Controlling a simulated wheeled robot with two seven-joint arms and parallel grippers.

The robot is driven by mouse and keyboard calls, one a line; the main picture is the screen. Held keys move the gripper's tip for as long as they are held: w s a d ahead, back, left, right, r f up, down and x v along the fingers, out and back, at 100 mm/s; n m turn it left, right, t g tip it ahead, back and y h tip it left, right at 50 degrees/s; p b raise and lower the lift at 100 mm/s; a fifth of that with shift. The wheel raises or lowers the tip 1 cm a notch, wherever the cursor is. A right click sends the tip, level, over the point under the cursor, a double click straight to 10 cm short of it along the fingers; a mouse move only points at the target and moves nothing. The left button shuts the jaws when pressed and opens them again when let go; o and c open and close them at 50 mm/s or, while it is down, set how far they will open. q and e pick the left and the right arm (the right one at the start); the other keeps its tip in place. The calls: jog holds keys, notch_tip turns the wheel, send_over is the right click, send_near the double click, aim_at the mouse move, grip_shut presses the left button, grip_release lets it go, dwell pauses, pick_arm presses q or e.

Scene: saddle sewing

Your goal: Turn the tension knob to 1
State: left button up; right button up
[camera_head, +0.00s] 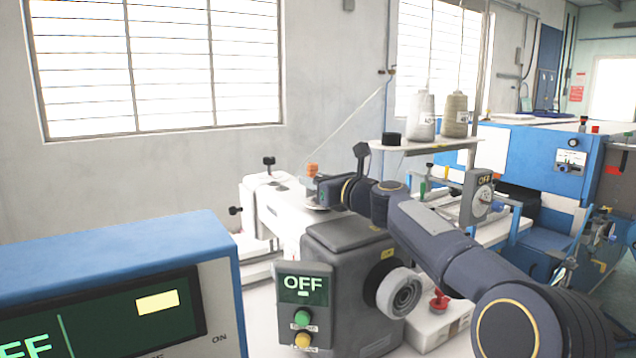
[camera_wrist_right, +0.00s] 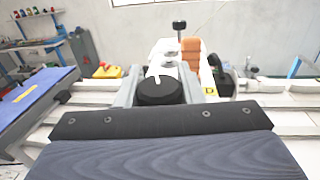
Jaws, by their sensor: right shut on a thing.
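The tension knob (camera_wrist_right: 161,92) is a round black dial with a white pointer line that points up in the right wrist view, away from my wrist. No number on its scale can be read. My right gripper (camera_wrist_right: 160,84) has its grey fingers on either side of the knob, shut on it. In the head view my right gripper (camera_head: 322,191) is at the top of the white sewing machine (camera_head: 275,206), and the knob cannot be made out there. My left gripper is not in view.
A grey motor box with an OFF panel (camera_head: 303,285) and a handwheel (camera_head: 399,292) stands below my right arm. A blue control box (camera_head: 120,255) is at the left. Thread cones (camera_head: 455,115) stand on a shelf (camera_head: 425,147) behind. An orange part (camera_wrist_right: 191,55) sits just beyond the knob.

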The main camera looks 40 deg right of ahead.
jog(key=shift+n+y, duration=0.6)
jog(key=shift+y, duration=0.3)
jog(key=shift+a+f+y, duration=0.1)
jog(key=shift+a+y, duration=0.05)
jog(key=shift+y, duration=0.15)
jog(key=o, duration=1)
notch_tip(320, 180, up, 3)
jog(key=shift+p, duration=0.9)
jog(key=s+a+r+p, duration=0.2)
jog(key=s+a+r, duration=0.6)
jog(key=s+r, duration=0.2)
jog(key=shift+s+a+p, duration=0.3)
jog(key=shift+s+a, duration=0.05)
jog(key=shift+s, duration=0.15)
